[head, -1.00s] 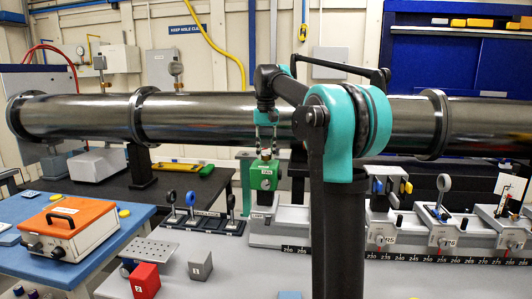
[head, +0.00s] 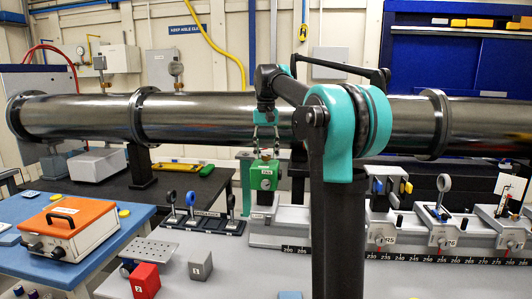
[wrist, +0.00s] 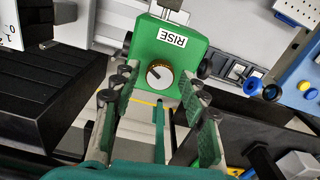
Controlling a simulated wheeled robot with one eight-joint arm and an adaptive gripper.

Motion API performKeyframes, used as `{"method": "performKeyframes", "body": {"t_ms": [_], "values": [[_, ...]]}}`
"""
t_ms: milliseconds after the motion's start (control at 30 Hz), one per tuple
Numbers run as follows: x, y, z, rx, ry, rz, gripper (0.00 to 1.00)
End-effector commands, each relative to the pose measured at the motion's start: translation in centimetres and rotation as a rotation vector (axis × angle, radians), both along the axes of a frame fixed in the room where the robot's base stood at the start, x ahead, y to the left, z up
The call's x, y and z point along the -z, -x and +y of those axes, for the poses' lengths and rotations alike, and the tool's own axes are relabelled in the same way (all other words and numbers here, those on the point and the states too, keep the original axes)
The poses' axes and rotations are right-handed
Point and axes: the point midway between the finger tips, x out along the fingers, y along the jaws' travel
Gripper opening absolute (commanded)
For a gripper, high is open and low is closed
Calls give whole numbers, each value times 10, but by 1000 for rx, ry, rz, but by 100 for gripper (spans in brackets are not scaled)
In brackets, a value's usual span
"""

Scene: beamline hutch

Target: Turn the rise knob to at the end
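The rise knob (wrist: 159,74) is a round dial with a brass rim, a pale face and a dark pointer mark towards the upper left in the wrist view. It sits on a green block (wrist: 181,62) labelled RISE; this block (head: 263,176) stands mid-bench in the head view. My gripper (wrist: 161,84) is open and empty, its two fingers spread to the left and right of the knob with clear gaps. In the head view my gripper (head: 266,151) points down just above the block's top. The knob's small scale markings are too small to read.
A long dark beam pipe (head: 80,115) runs behind my arm. A rack of small round optics (head: 205,225) stands left of the block, and a scaled rail (head: 400,257) with carriages runs right.

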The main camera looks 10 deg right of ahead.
Motion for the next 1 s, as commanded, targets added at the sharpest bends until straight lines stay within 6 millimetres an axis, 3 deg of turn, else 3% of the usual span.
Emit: {"method": "performKeyframes", "body": {"t_ms": [267, 433, 1000], "values": [[0, 0, 0, 0, 0, 1, 49], [-10, 0, 0, 0, 0, 1, 49], [-106, -1, 0, 0, 0, 1, 49]]}}
